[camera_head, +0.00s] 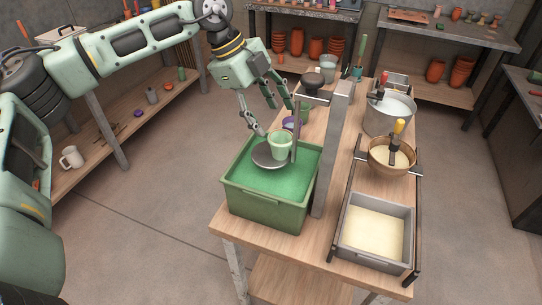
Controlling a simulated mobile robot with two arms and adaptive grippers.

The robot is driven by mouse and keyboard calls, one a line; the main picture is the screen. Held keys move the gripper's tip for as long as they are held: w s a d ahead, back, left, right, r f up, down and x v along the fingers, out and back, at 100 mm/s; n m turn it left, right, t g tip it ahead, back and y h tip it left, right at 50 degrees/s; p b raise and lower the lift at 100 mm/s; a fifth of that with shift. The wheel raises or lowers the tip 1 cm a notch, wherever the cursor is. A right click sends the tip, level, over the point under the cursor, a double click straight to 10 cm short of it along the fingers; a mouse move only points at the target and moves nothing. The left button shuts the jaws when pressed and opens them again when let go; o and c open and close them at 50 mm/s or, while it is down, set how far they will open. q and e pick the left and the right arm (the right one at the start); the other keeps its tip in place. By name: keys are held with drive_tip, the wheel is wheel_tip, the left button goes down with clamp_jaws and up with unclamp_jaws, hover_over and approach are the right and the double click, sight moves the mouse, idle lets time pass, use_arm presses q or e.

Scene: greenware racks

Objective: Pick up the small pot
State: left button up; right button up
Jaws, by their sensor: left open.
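A small pale green pot (281,147) stands upright on a round dark plate (268,160), which sits over a green tub (262,207) filled with green liquid. My left gripper (276,120) comes down from above and behind the pot. Its two fingers are spread apart with nothing between them. One fingertip is close to the pot's upper left rim; I cannot tell whether it touches. My right gripper is not in view.
A grey upright post (332,150) stands just right of the pot. A brown bowl (391,158), a steel pot (389,115) and a grey tray (376,234) of cream liquid fill the table's right side. Shelves with terracotta pots (317,47) stand behind.

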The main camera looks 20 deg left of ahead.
sight(281, 142)
use_arm(q)
drive_tip(key=shift+d+f+n, duration=0.35)
drive_tip(key=shift+f+n, duration=0.05)
drive_tip(key=shift+f, duration=0.05)
drive_tip(key=shift+d+f, duration=0.2)
drive_tip(key=shift+f, duration=0.1)
drive_tip(key=p+x, duration=0.1)
drive_tip(key=x, duration=0.1)
drive_tip(key=p+x, duration=0.1)
drive_tip(key=x, duration=0.1)
drive_tip(key=p+x, duration=0.1)
drive_tip(key=x, duration=0.2)
drive_tip(key=shift+s+a+f, duration=0.15)
drive_tip(key=shift+a+f, duration=0.05)
drive_tip(key=shift+a, duration=0.1)
drive_tip(key=shift+f, duration=0.15)
drive_tip(key=c, duration=1.4)
drive_tip(key=shift+o, duration=0.2)
